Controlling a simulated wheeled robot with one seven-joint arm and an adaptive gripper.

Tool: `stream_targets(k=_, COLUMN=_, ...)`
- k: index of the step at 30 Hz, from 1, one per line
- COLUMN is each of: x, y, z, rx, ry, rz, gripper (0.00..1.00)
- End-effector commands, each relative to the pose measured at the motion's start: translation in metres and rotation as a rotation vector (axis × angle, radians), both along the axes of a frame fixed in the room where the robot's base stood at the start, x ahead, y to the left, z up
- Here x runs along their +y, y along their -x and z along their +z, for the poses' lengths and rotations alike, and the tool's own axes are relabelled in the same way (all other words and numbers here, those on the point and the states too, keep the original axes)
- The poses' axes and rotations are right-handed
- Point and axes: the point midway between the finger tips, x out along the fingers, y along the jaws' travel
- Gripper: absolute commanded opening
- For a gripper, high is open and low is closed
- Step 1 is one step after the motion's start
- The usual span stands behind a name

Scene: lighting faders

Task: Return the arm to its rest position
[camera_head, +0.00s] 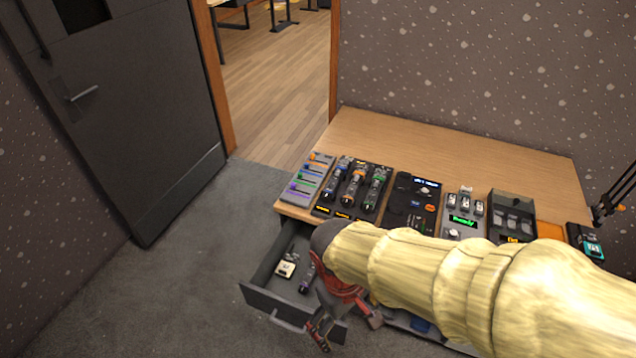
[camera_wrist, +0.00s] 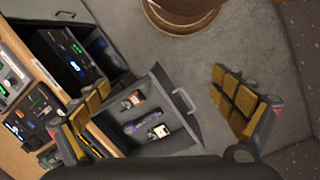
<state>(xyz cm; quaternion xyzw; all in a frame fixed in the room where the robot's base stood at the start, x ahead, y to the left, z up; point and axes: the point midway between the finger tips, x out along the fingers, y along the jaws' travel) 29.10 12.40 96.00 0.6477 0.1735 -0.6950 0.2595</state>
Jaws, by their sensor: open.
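My arm, in a pale yellow ribbed sleeve, reaches from the lower right across the front of the desk in the head view. My gripper (camera_head: 347,328) is at its end, over the open drawer (camera_head: 277,303) and its front edge. In the wrist view my gripper (camera_wrist: 165,100) has its two yellow-padded fingers wide apart with nothing between them in grasp. The drawer (camera_wrist: 183,115) shows beyond and between the fingers, with several small devices inside. The fingers look apart from the drawer's contents, though the exact gap is hard to judge.
The wooden desk (camera_head: 430,140) carries a row of control panels, including a fader panel (camera_head: 307,178) at its left end. The arm hides part of the desk front. A dark door (camera_head: 130,110) stands left of an open doorway. Grey floor (camera_head: 180,275) left of the drawer is clear.

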Motion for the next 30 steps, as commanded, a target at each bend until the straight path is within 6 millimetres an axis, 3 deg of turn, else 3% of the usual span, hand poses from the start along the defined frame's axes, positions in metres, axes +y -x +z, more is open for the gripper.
stream_targets(k=1, x=-0.007, y=-0.003, z=0.016, rx=-0.047, ry=-0.050, rz=-0.064, gripper=0.96)
stream_targets(k=9, x=-0.052, y=-0.008, z=0.089, rx=-0.279, ry=-0.237, rz=-0.341, gripper=0.96)
stream_targets(k=16, x=-0.103, y=-0.006, z=0.146, rx=-0.497, ry=-0.285, rz=-0.508, gripper=0.96)
stream_targets(k=21, x=-0.122, y=-0.004, z=0.156, rx=-0.544, ry=-0.279, rz=-0.573, gripper=0.96)
stream_targets(k=30, x=-0.125, y=-0.005, z=0.156, rx=-0.543, ry=-0.275, rz=-0.583, gripper=0.96)
